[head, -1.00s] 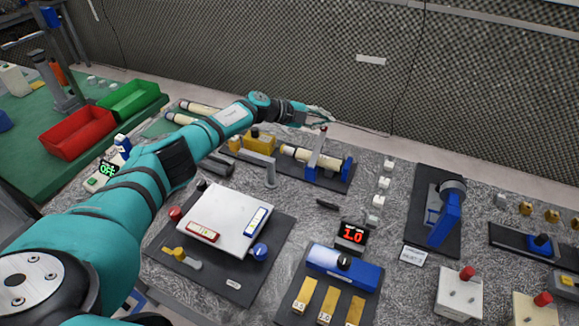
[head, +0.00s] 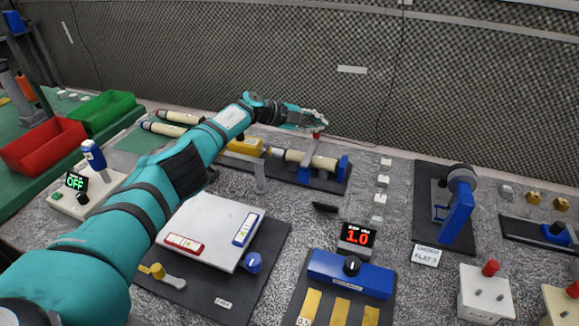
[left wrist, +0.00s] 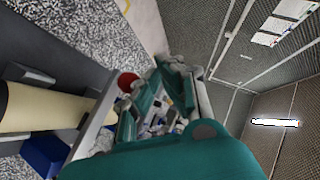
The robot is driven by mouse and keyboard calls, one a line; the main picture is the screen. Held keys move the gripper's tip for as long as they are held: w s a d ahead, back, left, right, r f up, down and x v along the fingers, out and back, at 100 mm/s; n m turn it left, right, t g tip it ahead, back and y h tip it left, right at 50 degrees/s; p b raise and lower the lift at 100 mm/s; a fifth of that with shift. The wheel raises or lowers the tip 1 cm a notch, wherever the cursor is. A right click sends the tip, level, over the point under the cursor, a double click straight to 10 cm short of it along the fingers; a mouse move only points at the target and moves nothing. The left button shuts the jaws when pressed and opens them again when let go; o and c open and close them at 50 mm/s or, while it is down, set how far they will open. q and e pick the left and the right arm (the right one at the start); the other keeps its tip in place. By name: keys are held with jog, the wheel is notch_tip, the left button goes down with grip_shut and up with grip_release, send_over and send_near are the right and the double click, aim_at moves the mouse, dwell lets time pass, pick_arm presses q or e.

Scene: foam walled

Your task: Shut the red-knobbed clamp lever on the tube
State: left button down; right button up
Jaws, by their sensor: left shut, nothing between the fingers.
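The cream tube (head: 297,157) lies across its dark fixture between blue supports (head: 343,168), at the back of the bench. The grey clamp lever (head: 310,153) stands up across the tube, with its red knob (head: 317,135) on top. In the left wrist view the tube (left wrist: 48,108) is at the left, and the red knob (left wrist: 128,81) is beside the fingers. My left gripper (head: 315,119) is shut and empty, just above and behind the knob. It also shows in the left wrist view (left wrist: 172,88). I cannot tell whether it touches the knob. My right gripper is out of view.
Small white cubes (head: 382,181) line the right side. A white plate (head: 210,230) and a blue box (head: 350,273) are nearer. The foam wall (head: 300,60) rises close behind the gripper.

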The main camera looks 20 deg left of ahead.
pick_arm(q)
jog(key=v, duration=1.2)
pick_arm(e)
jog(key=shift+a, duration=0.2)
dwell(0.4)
